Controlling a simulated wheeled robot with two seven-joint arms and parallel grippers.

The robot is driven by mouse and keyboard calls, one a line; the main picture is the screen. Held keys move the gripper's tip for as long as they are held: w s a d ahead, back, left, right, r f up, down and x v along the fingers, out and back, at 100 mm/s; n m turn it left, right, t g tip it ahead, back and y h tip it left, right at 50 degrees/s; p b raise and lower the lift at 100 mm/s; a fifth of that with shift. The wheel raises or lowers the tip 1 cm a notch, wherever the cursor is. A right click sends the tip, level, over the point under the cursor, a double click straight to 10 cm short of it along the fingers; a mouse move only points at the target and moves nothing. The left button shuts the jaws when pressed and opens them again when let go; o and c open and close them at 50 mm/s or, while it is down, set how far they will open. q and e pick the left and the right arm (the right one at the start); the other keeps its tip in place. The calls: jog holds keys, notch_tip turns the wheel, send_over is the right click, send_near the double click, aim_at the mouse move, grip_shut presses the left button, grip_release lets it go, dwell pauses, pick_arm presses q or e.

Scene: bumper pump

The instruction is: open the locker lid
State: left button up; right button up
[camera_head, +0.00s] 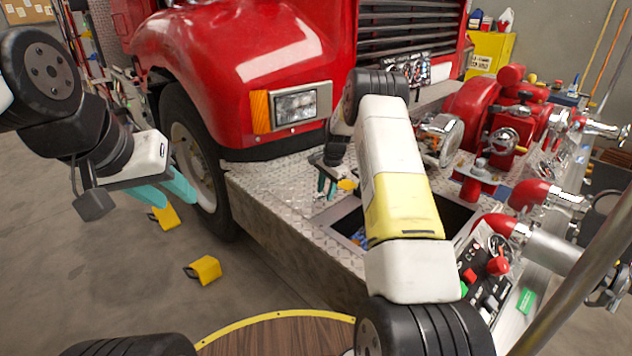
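The locker is a dark rectangular opening (455,215) with a metal rim in the diamond-plate bumper deck (275,185). Something blue shows inside it. My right arm crosses in front of the locker and hides its middle. I cannot make out the lid or its angle. My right gripper (327,185) is low over the deck, at the far left side of the opening. A small yellow piece (347,185) is right beside its teal fingers; I cannot tell whether they touch it. My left gripper (180,198) is open and empty, in front of the truck wheel, away from the locker.
A red pump (500,115) with pipes and valves stands right of the locker. A control panel (487,280) with red and green buttons is nearer. The red truck (240,60) rises behind. Yellow blocks (205,269) lie on the floor. A metal pole (580,280) slants at right.

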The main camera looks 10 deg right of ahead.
grip_shut()
dwell(1.5)
